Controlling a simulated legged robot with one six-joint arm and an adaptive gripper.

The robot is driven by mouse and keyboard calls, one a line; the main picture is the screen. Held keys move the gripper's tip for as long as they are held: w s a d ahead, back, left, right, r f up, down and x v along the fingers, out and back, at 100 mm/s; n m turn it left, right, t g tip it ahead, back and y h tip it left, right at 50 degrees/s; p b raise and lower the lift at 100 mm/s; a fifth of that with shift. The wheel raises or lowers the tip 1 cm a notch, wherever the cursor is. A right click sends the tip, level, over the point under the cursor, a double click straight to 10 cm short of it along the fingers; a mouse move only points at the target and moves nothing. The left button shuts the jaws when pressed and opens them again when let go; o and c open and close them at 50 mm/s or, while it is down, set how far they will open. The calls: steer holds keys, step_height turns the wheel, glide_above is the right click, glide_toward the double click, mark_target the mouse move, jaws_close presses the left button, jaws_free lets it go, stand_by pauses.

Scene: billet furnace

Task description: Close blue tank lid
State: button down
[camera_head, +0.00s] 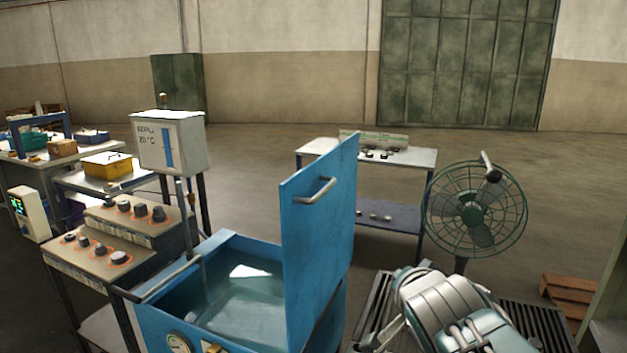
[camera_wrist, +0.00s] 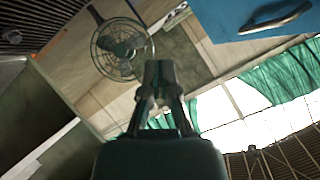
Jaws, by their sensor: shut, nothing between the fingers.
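The blue tank (camera_head: 165,315) stands at the lower middle of the head view, with clear liquid inside. Its blue lid (camera_head: 318,250) stands upright, open, along the tank's right side. A metal handle (camera_head: 315,190) is on the lid's face toward the tank. In the wrist view part of the blue lid (camera_wrist: 222,50) and a metal handle (camera_wrist: 277,18) show at the top right. My gripper (camera_wrist: 158,72) is shut and empty in the wrist view, below and left of the lid and apart from it. In the head view my arm is at the lower right, and its fingers cannot be made out.
A green fan (camera_head: 474,212) stands right of the lid. A table (camera_head: 415,157) with small parts is behind it. A control panel with knobs (camera_head: 95,258) and a grey box on legs (camera_head: 172,145) are left of the tank. A wooden pallet (camera_head: 570,293) lies at the right.

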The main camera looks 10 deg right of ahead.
steer(key=w+a+r+m+t+y, duration=0.1)
steer(key=w+a+r+m+t, duration=0.15)
steer(key=w+r, duration=0.3)
steer(key=m+t+y, duration=0.2)
steer(key=m+y, duration=0.1)
steer(key=y, duration=0.3)
glide_toward(304, 173)
steer(key=w+d, duration=0.2)
steer(key=w, duration=0.2)
steer(key=w+a, duration=0.2)
steer(key=a, duration=0.1)
steer(key=shift+w+f, duration=0.2)
steer(key=shift+w+a, duration=0.25)
steer(key=shift+a, duration=0.15)
